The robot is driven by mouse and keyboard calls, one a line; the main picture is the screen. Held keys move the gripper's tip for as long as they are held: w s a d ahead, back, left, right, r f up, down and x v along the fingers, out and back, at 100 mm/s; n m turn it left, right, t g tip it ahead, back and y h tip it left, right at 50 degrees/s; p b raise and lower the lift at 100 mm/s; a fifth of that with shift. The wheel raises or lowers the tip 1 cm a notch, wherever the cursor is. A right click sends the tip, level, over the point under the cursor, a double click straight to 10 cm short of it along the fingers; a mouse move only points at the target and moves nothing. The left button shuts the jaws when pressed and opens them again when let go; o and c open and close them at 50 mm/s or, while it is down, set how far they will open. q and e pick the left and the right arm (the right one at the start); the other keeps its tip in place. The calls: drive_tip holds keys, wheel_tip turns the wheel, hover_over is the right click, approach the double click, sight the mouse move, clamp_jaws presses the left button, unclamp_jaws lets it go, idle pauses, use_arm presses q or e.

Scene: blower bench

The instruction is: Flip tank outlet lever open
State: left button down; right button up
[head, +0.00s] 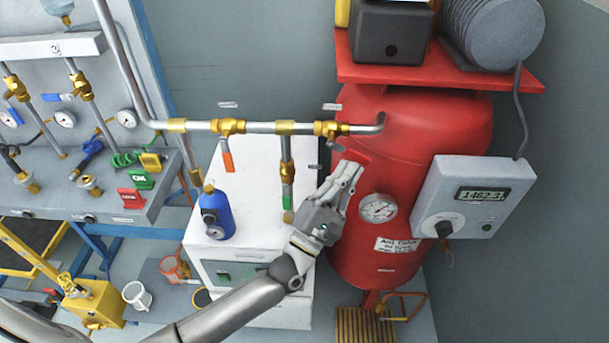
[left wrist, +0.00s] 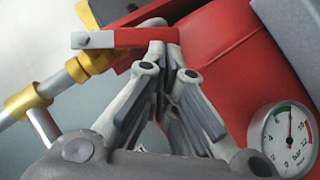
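The red air tank (head: 380,190) stands upright on the right of the head view. The brass outlet valve (head: 331,129) sits on the pipe at its upper left. Its red lever (left wrist: 140,37) shows best in the left wrist view, running sideways from a grey metal end to my fingertips. In the head view the lever is hard to tell from the tank. My left gripper (head: 350,175) is in front of the tank, below the valve. Its fingers come together at the tips (left wrist: 166,48), at the lever's free end. I cannot tell whether they touch it. My right gripper is out of view.
A pressure gauge (head: 378,208) and a grey display box (head: 474,197) are right of my gripper. Orange (head: 228,161) and green (head: 287,196) levers hang from the piping to the left.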

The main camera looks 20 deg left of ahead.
use_arm(q)
drive_tip(key=shift+w+d+r, duration=0.25)
drive_tip(key=shift+d+r, duration=0.25)
drive_tip(key=shift+d, duration=0.3)
drive_tip(key=v, duration=1.2)
